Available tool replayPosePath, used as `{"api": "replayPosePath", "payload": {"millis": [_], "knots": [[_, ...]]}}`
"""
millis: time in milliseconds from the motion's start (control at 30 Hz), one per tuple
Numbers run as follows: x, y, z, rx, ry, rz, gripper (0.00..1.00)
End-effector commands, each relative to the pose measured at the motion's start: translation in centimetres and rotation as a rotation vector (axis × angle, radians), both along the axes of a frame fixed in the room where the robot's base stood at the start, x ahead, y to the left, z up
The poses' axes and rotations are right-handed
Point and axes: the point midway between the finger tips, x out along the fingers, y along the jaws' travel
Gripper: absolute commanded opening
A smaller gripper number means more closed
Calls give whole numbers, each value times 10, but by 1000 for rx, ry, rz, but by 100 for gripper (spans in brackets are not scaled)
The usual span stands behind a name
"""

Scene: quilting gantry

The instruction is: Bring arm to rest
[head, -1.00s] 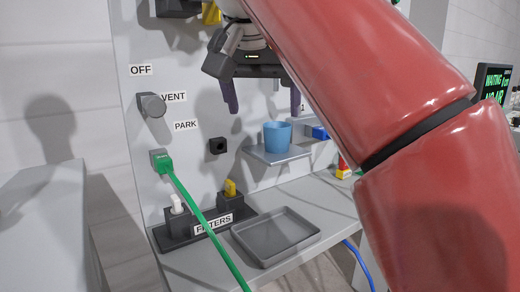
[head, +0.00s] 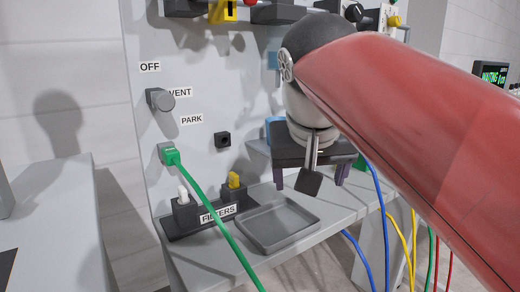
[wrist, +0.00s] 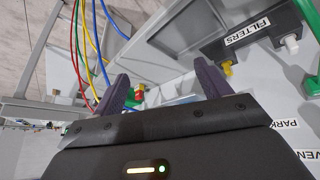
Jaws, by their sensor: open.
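My gripper (head: 310,178) hangs in front of the panel, right of the grey tray, on my red arm that crosses from the right. Its two dark purple fingers are spread apart with nothing between them. In the wrist view my gripper (wrist: 160,88) is also open and empty, its fingers apart over the bench area. The blue cup on its small shelf is mostly hidden behind my gripper in the head view.
A grey tray (head: 278,226) lies on the bench beside the FILTERS holder (head: 215,212) with a white and a yellow plug. A green cable (head: 208,219) runs from a panel socket. Blue, yellow and red cables hang at the right. A knob (head: 160,99) sticks out near VENT.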

Motion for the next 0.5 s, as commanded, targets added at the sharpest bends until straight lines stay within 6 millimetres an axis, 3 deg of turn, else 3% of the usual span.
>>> {"api": "replayPosePath", "payload": {"millis": [100, 300, 500], "knots": [[-24, -28, -54, 8, 19, 18, 76], [-67, -60, -151, 46, 37, 34, 76], [-102, -74, -221, 83, 35, 31, 76]]}}
